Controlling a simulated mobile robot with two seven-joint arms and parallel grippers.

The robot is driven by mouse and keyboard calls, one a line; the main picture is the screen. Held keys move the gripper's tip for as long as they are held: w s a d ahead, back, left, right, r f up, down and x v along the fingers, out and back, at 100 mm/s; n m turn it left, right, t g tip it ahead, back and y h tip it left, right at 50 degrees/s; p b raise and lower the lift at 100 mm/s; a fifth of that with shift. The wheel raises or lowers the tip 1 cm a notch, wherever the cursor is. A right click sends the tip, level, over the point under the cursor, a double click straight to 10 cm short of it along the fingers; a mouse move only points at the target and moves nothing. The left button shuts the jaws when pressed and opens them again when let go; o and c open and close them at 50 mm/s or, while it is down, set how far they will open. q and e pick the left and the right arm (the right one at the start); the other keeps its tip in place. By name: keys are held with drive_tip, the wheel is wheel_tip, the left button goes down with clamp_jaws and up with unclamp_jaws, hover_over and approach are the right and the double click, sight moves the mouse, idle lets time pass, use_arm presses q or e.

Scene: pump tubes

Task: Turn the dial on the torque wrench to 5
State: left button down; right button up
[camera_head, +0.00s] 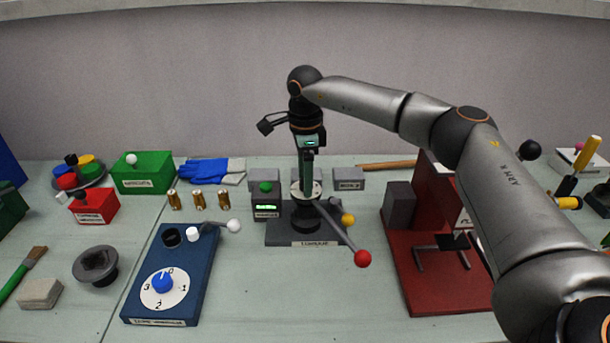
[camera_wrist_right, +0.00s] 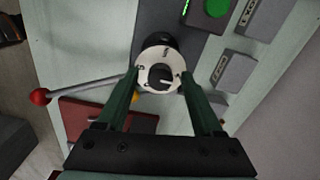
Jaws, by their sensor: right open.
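The torque wrench stands on a dark grey base (camera_head: 276,237) whose front label seems to read TORQUE. Its dial is a white disc (camera_head: 317,191) with dark marks; it also shows in the right wrist view (camera_wrist_right: 152,54). I cannot read a number on it. A long lever with a red ball (camera_head: 363,258) sticks out toward the front right. My right gripper (camera_head: 307,186) points down over the dial. In the wrist view its green fingers are apart, on either side of the dial; contact is unclear. My left gripper is not in view.
A blue box (camera_head: 190,258) with a blue numbered knob (camera_head: 162,282) stands front left of the wrench. A dark red stand (camera_head: 435,293) is on the right. Grey blocks (camera_head: 349,178) and a lit green display (camera_head: 266,208) sit behind and beside the wrench.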

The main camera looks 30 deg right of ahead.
drive_tip(key=shift+c, duration=0.2)
clamp_jaws()
idle(0.3)
